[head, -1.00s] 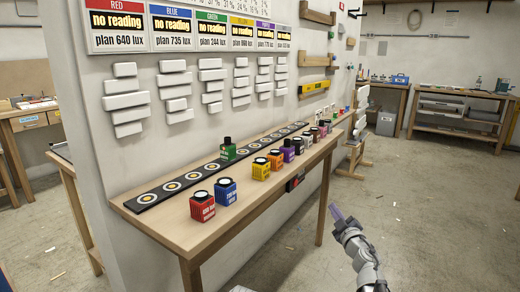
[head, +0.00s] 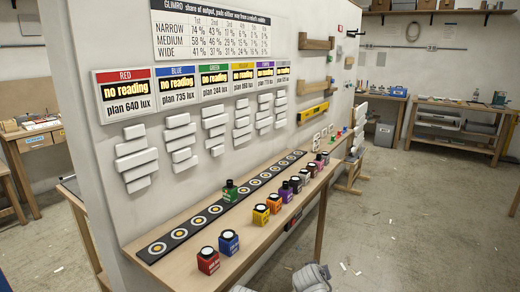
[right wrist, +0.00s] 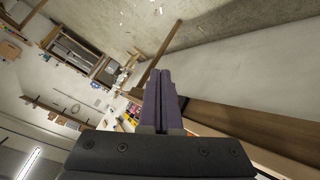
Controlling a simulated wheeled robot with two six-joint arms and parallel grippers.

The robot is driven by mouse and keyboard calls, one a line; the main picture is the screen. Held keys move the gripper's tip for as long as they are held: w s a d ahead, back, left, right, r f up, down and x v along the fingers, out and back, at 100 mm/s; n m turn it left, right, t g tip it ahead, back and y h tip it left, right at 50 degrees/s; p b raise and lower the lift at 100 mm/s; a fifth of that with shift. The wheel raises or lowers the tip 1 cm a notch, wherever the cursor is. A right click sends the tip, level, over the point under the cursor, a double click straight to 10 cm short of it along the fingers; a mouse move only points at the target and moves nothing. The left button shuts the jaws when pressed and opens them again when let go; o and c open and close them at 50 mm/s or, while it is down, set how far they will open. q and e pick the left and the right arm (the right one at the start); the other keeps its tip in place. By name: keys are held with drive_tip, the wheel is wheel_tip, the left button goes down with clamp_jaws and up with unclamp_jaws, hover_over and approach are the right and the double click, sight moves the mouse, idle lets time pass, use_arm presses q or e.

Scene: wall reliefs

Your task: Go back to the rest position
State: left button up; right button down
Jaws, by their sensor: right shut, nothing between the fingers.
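My right gripper (right wrist: 160,74) shows in the right wrist view with its two dark purple fingers pressed together and nothing between them. The end of a wooden bench is seen beyond the fingers to the right, and I cannot tell the distance to it. In the head view only a grey part of my right arm shows at the bottom edge, in front of the bench; the fingers are hidden there. My left gripper is in neither view.
A wooden bench (head: 262,240) along the white wall holds a black strip (head: 200,220) with ringed targets and several coloured bottles, including a red one (head: 208,260) and a green one (head: 230,191). White blocks are mounted above. The floor to the right is mostly clear.

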use_arm(q)
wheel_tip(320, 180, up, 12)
drive_tip(key=p, duration=0.9)
drive_tip(key=shift+p, duration=0.35)
use_arm(e)
drive_tip(key=s+a+r+n+g+y, duration=0.1)
drive_tip(key=s+a+g, duration=0.3)
drive_tip(key=s, duration=0.7)
drive_tip(key=s+a+r+n+g+y, duration=0.1)
drive_tip(key=s+a+r+g+y, duration=0.1)
drive_tip(key=s+a+g, duration=0.3)
drive_tip(key=s+a+r, duration=0.1)
drive_tip(key=s+a, duration=0.2)
drive_tip(key=s, duration=0.3)
drive_tip(key=shift+a+r, duration=0.15)
drive_tip(key=shift+a, duration=0.25)
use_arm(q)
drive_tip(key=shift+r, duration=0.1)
